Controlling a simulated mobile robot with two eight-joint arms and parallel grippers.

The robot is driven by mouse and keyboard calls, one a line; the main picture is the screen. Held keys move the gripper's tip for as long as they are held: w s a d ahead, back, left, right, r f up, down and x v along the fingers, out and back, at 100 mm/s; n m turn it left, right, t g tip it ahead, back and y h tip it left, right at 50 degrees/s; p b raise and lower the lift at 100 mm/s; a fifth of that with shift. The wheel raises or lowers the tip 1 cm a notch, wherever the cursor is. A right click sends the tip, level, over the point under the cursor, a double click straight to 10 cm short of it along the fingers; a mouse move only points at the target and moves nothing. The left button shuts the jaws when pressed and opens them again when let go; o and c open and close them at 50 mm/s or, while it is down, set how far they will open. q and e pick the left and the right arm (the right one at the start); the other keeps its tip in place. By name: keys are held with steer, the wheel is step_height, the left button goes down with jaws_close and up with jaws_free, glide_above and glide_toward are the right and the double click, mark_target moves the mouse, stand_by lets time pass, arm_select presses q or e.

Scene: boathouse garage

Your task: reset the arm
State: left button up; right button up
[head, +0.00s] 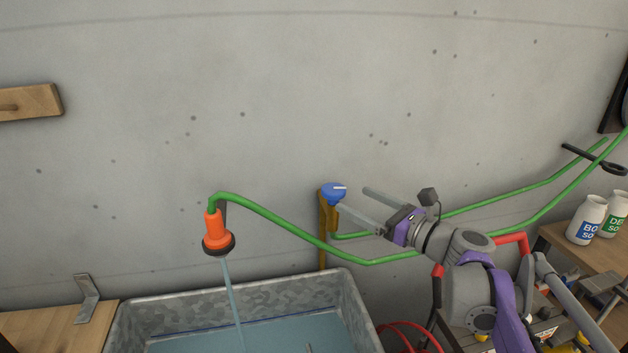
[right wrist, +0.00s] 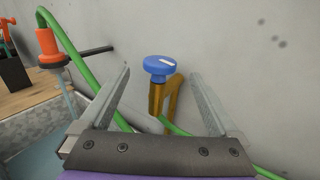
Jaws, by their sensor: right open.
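My right gripper (head: 354,204) reaches in from the right in the head view, its two grey fingers spread apart and empty. In the right wrist view the open fingers (right wrist: 160,90) frame a blue knob (right wrist: 160,66) on a brass-coloured tap (right wrist: 165,98), beyond them. In the head view the blue knob (head: 334,192) is near the fingertips; I cannot tell whether they touch it. My purple and grey right arm (head: 470,285) extends to the lower right. My left gripper is not in view.
A green hose (head: 270,216) runs to an orange nozzle (head: 215,230), and water falls into a galvanized tub (head: 128,318). White bottles (head: 587,221) stand on a wooden shelf at right. A wooden bench (head: 45,330) is at lower left.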

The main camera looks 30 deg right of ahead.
steer(key=s+a+f+n+g+p, duration=0.1)
steer(key=s+a+f+n+g, duration=0.3)
steer(key=a+f+n, duration=0.35)
steer(key=s+a+f+n+g+p, duration=0.2)
steer(key=s+a+f+n+g, duration=0.2)
steer(key=a+f+n, duration=0.4)
steer(key=s+a+f+n+g+h+p, duration=0.1)
steer(key=s+f+n+h, duration=0.2)
steer(key=s+n, duration=0.3)
steer(key=s+f+n+g+h+p, duration=0.1)
steer(key=s+f+n, duration=0.4)
steer(key=n, duration=0.5)
steer(key=shift+s+a+f+n+g+h, duration=0.35)
steer(key=shift+s+a+f+g+h, duration=0.05)
steer(key=shift+s+g+h, duration=0.45)
